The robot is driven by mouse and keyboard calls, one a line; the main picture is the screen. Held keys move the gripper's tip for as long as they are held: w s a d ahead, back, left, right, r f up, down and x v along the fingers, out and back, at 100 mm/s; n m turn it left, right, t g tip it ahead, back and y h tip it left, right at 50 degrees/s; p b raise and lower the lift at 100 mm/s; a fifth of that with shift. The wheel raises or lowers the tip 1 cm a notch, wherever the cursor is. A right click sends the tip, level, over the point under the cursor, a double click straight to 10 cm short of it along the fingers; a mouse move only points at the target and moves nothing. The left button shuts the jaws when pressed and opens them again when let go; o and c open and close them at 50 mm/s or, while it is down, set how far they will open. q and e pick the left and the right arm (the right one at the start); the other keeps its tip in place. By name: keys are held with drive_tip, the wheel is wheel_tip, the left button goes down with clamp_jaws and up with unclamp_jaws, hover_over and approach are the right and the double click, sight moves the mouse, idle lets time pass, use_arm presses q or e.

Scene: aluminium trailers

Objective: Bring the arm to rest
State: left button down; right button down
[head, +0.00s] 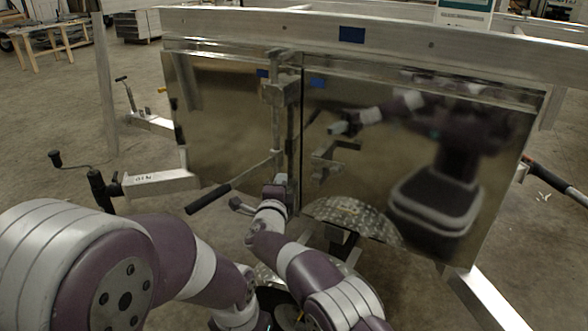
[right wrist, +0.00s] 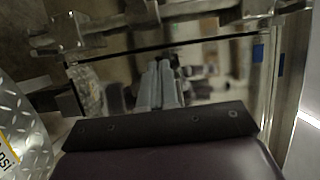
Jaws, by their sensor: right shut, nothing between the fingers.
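My right gripper (head: 281,180) is in the middle of the head view, at the end of a purple and grey arm rising from the bottom edge. It is in front of the shiny panel (head: 222,125) and close to the upright metal post (head: 279,110); I cannot tell the exact gap. In the right wrist view its fingers (right wrist: 160,85) are shut together with nothing between them. My left arm fills the lower left of the head view, bent low; its gripper is out of view.
A long-handled bar (head: 208,199) lies close left of my right gripper. A diamond-plate fender (head: 352,212) is right of it. A trailer beam (head: 390,45) crosses above the panels. A crank jack (head: 97,187) stands at left. Bare floor (head: 65,110) shows at far left.

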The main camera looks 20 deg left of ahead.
drive_tip(key=s+a+f+n+g+y, duration=0.2)
drive_tip(key=a+f+n+g, duration=0.1)
drive_tip(key=f+n, duration=0.35)
drive_tip(key=s+d+f+n+g, duration=0.5)
drive_tip(key=s+f+n+g, duration=0.15)
drive_tip(key=f, duration=0.25)
drive_tip(key=s+d+r+n+g+h, duration=0.2)
drive_tip(key=s+d+n+g, duration=0.15)
drive_tip(key=s+d, duration=1.25)
drive_tip(key=s+d+r+n+g+h, duration=0.1)
drive_tip(key=s+d+n+g+h, duration=0.3)
drive_tip(key=s+d, duration=1.2)
drive_tip(key=w+d+r+m+p, duration=0.1)
drive_tip(key=d+r+p, duration=0.1)
drive_tip(key=r+p, duration=0.8)
drive_tip(key=w+d+r+m+y+p, duration=0.1)
drive_tip(key=d+r+p, duration=0.2)
drive_tip(key=r+p, duration=0.8)
drive_tip(key=w+d+r+m+p, duration=0.2)
drive_tip(key=r+p, duration=0.9)
drive_tip(key=r, duration=0.3)
drive_tip(key=shift+d+t, duration=0.15)
drive_tip(key=shift+t, duration=0.15)
